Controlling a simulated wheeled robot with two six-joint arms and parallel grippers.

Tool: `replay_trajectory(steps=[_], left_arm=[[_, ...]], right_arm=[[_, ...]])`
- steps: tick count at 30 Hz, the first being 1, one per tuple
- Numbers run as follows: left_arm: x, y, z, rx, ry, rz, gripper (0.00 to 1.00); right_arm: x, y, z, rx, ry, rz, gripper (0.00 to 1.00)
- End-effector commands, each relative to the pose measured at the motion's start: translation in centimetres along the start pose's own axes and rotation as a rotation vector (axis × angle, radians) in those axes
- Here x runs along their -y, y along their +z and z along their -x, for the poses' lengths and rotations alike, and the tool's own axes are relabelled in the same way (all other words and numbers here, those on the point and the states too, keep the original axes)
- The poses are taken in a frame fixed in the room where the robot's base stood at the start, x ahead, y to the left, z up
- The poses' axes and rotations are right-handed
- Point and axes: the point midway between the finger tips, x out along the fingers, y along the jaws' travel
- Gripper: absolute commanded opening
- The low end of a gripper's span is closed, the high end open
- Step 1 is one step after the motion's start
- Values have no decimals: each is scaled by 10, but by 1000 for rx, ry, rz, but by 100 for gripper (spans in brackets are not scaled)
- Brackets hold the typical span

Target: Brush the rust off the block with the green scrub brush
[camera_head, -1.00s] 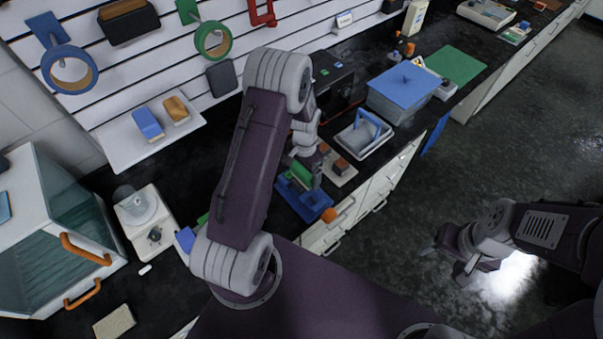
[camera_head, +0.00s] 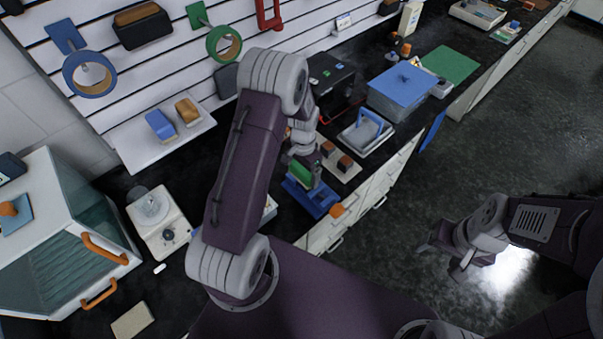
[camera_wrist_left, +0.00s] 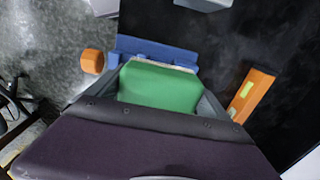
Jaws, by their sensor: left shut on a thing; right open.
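The green scrub brush (camera_head: 300,174) is at my left gripper (camera_head: 311,180); in the left wrist view the green brush (camera_wrist_left: 158,88) fills the space between the fingers, which are shut on it. A pale strip shows along its far edge. A blue fixture (camera_head: 318,200) with an orange knob (camera_head: 337,211) is right at the brush; whether they touch is unclear. Two rusty-brown blocks, one nearer (camera_head: 345,162) and one farther (camera_head: 327,148), sit on a pale tray (camera_head: 348,176) beside it. My right gripper (camera_head: 447,264) is open and empty over the floor.
A grey tray with a blue handle (camera_head: 366,137) and a blue-lidded bin (camera_head: 403,83) stand farther along the black counter. A white scale (camera_head: 160,225) and a glass-fronted cabinet (camera_head: 70,235) are to the left. An orange bar (camera_wrist_left: 250,95) lies near the gripper.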

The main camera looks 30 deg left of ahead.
Motion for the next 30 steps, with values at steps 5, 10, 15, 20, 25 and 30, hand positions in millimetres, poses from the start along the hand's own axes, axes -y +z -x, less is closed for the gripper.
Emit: replay_trajectory(steps=[5,10,15,20,25,30], left_arm=[[-1,-3,21,-2,-1,1,53],[-3,-5,36,-1,-1,1,53],[-4,-7,49,-2,-1,1,53],[-5,-7,52,-2,-1,1,53],[-5,-7,51,-2,-1,2,53],[-5,-7,51,-2,-1,2,53]], right_arm=[[0,-2,17,0,0,0,66],[1,-3,30,0,0,0,66],[1,-4,40,0,0,0,66],[1,-4,42,0,0,0,66],[1,-4,41,0,0,0,66],[1,-4,41,0,0,0,66]])
